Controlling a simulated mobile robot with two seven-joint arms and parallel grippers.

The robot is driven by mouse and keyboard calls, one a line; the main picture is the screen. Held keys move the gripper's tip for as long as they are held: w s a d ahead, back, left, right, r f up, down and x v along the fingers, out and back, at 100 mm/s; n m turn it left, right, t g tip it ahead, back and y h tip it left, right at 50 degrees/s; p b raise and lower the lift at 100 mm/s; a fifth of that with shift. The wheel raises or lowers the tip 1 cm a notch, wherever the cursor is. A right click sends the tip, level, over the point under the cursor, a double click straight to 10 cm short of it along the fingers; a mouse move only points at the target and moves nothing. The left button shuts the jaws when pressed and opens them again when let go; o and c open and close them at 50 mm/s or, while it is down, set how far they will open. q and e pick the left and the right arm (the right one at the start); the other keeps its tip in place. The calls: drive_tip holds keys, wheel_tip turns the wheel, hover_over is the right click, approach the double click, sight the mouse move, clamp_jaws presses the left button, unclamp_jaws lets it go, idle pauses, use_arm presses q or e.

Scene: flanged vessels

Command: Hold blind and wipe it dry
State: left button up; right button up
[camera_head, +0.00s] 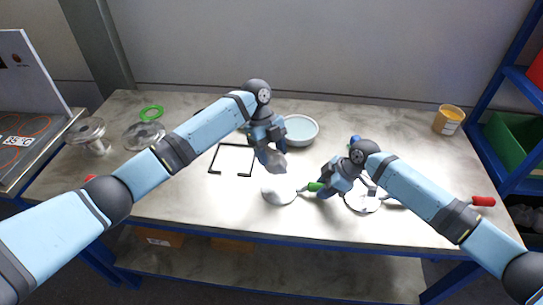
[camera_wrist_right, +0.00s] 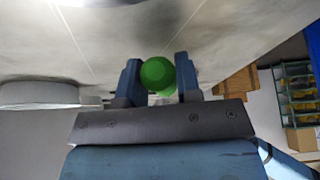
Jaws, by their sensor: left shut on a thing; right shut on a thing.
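The blind (camera_head: 279,191), a pale round disc with a green handle, is near the middle of the table's front half. My right gripper (camera_head: 322,188) is shut on its green handle, to the right of the disc. In the right wrist view the rounded green handle end (camera_wrist_right: 158,74) sits between the fingers of that gripper (camera_wrist_right: 158,80). My left gripper (camera_head: 271,150) is above and behind the disc, shut on a small greyish-white wad (camera_head: 275,164) that looks like a cloth. I cannot tell whether the wad touches the disc.
A second disc (camera_head: 362,203) with a red handle (camera_head: 483,201) lies partly under my right arm. A pale blue bowl (camera_head: 300,130) stands behind. A black frame (camera_head: 231,159), flanged metal parts (camera_head: 91,135) and a green ring (camera_head: 151,113) are left. An orange-yellow jar (camera_head: 449,119) stands back right.

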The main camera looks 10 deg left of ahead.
idle(0.3)
drive_tip(key=o, duration=0.9)
drive_tip(key=v, duration=1.2)
